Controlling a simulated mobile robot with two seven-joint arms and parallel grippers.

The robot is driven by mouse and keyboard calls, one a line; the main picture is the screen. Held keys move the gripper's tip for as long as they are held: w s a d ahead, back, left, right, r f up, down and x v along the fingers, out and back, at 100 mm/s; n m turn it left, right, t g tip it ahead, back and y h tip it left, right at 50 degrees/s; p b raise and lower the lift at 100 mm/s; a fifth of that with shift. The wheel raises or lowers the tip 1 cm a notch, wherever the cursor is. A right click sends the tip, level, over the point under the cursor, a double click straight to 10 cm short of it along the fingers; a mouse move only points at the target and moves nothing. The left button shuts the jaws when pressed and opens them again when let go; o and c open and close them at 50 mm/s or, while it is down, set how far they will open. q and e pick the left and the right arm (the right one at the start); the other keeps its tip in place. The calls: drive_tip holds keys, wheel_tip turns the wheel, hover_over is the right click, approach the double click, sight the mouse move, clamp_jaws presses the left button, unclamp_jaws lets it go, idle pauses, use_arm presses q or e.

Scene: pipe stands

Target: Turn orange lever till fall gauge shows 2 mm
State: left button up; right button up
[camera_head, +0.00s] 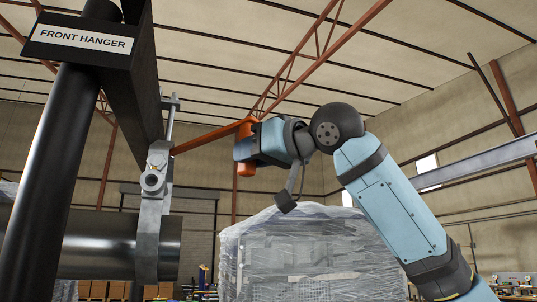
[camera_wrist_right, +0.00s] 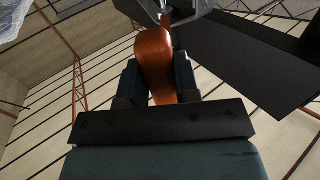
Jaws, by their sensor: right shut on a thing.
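The orange lever (camera_head: 208,139) runs from the grey pipe hanger clamp (camera_head: 153,190) out to the right, rising slightly. Its thick handle end is at my right gripper (camera_head: 245,150). In the right wrist view the orange lever (camera_wrist_right: 155,62) lies between the two dark fingers of my right gripper (camera_wrist_right: 155,85), which is shut on it. The clamp hangs around a dark horizontal pipe (camera_head: 105,250) under a black beam. I see no fall gauge that I can read. My left gripper is not in view.
A black post with a sign reading FRONT HANGER (camera_head: 82,38) stands at the left. A dark beam (camera_head: 130,90) runs above the clamp. A plastic-wrapped stack (camera_head: 310,255) stands behind, below my right arm.

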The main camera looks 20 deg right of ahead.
drive_tip(key=shift+s+a+h, duration=0.3)
drive_tip(key=shift+a, duration=0.15)
drive_tip(key=o, duration=0.8)
drive_tip(key=shift+c, duration=0.2)
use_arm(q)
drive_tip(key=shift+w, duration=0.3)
use_arm(e)
drive_tip(key=shift+w, duration=0.15)
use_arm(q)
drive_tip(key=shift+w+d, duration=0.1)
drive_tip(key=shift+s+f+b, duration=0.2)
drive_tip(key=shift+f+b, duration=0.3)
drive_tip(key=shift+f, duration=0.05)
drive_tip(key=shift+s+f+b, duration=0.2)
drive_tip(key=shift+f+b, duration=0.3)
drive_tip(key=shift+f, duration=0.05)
use_arm(e)
drive_tip(key=v, duration=0.7)
drive_tip(key=shift+f, duration=0.1)
